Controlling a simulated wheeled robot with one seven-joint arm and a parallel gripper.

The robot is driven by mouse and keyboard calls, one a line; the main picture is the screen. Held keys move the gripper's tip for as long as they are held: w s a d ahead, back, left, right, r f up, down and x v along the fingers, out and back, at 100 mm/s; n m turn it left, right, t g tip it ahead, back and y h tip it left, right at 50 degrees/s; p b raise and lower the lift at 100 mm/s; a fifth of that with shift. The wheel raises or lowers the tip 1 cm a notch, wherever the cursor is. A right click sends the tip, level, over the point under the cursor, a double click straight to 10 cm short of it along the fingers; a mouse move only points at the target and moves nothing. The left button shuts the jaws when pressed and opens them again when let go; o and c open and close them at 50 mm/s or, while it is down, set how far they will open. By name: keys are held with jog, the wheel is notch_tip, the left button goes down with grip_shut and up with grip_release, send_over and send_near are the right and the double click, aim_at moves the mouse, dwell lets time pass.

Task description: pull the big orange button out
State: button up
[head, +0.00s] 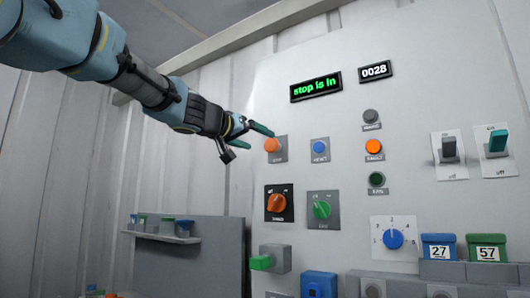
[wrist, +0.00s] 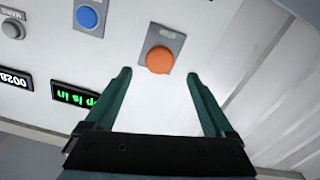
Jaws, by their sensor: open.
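The big orange button (head: 272,145) sits on a grey plate on the upright panel (head: 420,90), at the left of the top row. In the wrist view the same orange button (wrist: 160,60) is ahead of the fingertips and between their lines. My gripper (head: 256,136) is in front of the panel, close to the button. It is open, with its two green fingers (wrist: 160,75) spread apart and nothing between them. The button looks untouched. The green display (head: 316,88) reads "stop is in".
A blue button (head: 320,148) is right of the orange one, and a smaller orange button (head: 373,147) lies further right. An orange rotary knob (head: 277,203) is below. A counter (head: 374,71) reads 0028. A shelf (head: 160,236) with small containers is at lower left.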

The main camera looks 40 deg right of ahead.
jog(key=b+v, duration=0.1)
jog(key=v, duration=0.2)
jog(key=shift+s+a, duration=0.1)
jog(key=shift+a, duration=0.25)
jog(key=w+a+f+n+y, duration=0.25)
jog(key=w+a+f, duration=0.35)
jog(key=f, duration=0.5)
jog(key=w+a+f+n+t+y, duration=0.1)
jog(key=w+a+f+n+y, duration=0.2)
jog(key=a+f, duration=0.6)
jog(key=w+a+f+n+y, duration=0.1)
jog(key=w+a+f+y, duration=0.35)
jog(key=f, duration=0.95)
jog(key=s+a+f+n+g+y, duration=0.15)
jog(key=a+f+y, duration=0.25)
jog(key=a+f, duration=0.85)
jog(key=s+a+f+n+g+y, duration=0.1)
jog(key=s+a+f, duration=0.4)
jog(key=a, duration=0.3)
jog(key=s+a+f+n+g+y, duration=0.1)
jog(key=s+a+f+y, duration=0.1)
jog(key=s+a+f, duration=0.3)
jog(key=s+a, duration=0.1)
jog(key=a, duration=0.2)
jog(key=shift+s+f+n, duration=0.25)
jog(key=shift+f+n, duration=0.15)
